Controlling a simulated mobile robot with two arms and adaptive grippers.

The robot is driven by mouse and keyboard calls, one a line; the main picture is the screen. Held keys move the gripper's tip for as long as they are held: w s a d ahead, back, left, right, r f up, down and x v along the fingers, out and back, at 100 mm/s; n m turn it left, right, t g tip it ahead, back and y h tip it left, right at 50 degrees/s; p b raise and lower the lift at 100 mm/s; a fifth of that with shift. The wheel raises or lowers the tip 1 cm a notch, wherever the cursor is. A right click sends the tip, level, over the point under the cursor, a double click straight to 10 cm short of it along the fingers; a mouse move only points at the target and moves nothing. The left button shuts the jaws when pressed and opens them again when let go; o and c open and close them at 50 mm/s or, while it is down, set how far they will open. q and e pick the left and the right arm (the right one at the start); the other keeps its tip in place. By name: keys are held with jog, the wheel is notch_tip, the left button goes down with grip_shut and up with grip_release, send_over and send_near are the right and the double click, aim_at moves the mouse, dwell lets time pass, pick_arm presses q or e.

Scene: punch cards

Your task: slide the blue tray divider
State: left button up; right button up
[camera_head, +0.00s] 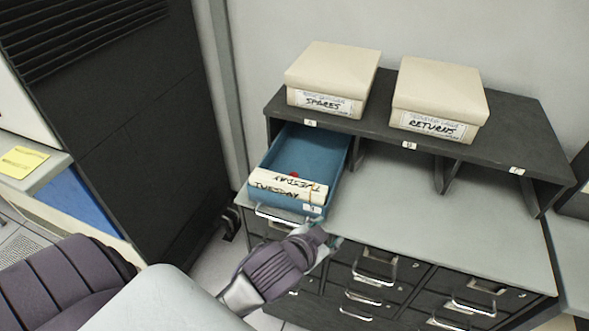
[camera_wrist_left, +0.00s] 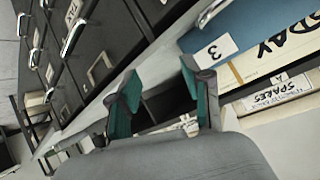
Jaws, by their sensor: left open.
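The blue tray (camera_head: 337,160) sits in the left bay of the dark shelf unit, its front end reaching out over the grey counter. A cream card block (camera_head: 287,189) marked TUESDAY lies across its front end, and a small red spot shows behind it. I cannot make out a separate divider. My left gripper (camera_head: 326,238) is open and empty, just in front of the tray's front right corner. In the left wrist view, the teal-padded fingers of the left gripper (camera_wrist_left: 160,80) are apart, with the blue tray (camera_wrist_left: 240,25) and its "3" label beyond them. My right gripper is not in view.
Cream boxes marked SPARES (camera_head: 332,75) and RETURNS (camera_head: 438,95) stand on the dark shelf (camera_head: 390,128). The counter (camera_head: 430,220) is clear right of the tray. Drawers with metal handles (camera_head: 375,270) are below. A dark cabinet (camera_head: 130,130) stands at left.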

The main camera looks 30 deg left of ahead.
pick_arm(q)
jog(key=w+d+r+m+t+h, duration=0.3)
jog(key=d+r+m, duration=0.1)
jog(key=r, duration=0.3)
jog(key=w+d+r+m+t+h, duration=0.2)
jog(key=w+d+r+m+h, duration=0.15)
jog(key=r, duration=0.35)
jog(key=w+d+r+m+t+h, duration=0.3)
jog(key=d+r+m+h, duration=0.1)
jog(key=r, duration=0.3)
jog(key=s+d+r+m+g+h, duration=0.35)
jog(key=d+m+g+h, duration=0.55)
jog(key=m, duration=0.5)
jog(key=m+g+y, duration=0.7)
jog(key=g+y, duration=0.3)
jog(key=y, duration=1)
send_near(294, 174)
jog(key=shift+h, duration=0.25)
jog(key=f+p, duration=0.1)
jog(key=f, duration=0.3)
jog(key=f+p, duration=0.2)
jog(key=f, duration=0.3)
jog(key=shift+w+a, duration=0.15)
jog(key=shift+a, duration=0.05)
